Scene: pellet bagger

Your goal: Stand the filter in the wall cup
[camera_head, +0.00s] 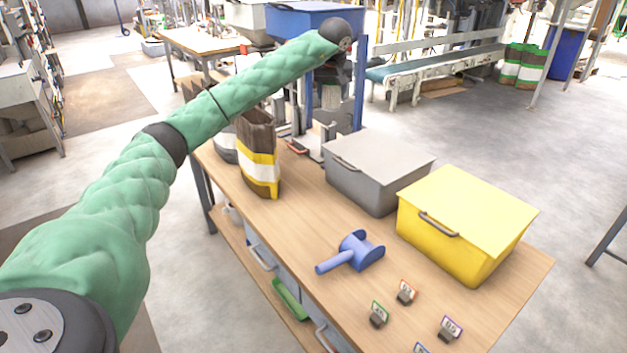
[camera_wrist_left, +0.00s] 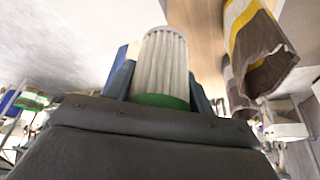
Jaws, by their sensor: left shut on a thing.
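The filter (camera_wrist_left: 162,62) is a white pleated cylinder with a green end band. In the left wrist view it sits between the two blue fingers of my left gripper (camera_wrist_left: 160,82), which is shut on it, green end toward the palm. In the head view my left gripper (camera_head: 333,78) hangs from the wrist at the end of the green-sleeved arm, beyond the table's far end and in front of the blue-framed machine. The filter is hard to make out there. I cannot pick out the wall cup in either view. My right gripper is not in view.
The wooden table (camera_head: 300,222) carries a grey bin (camera_head: 378,165), a yellow bin (camera_head: 465,220), a blue scoop (camera_head: 352,254), a striped bag (camera_head: 258,160) and several small tags. The blue-framed machine (camera_head: 359,85) stands at its far end. Bare tabletop lies between bag and scoop.

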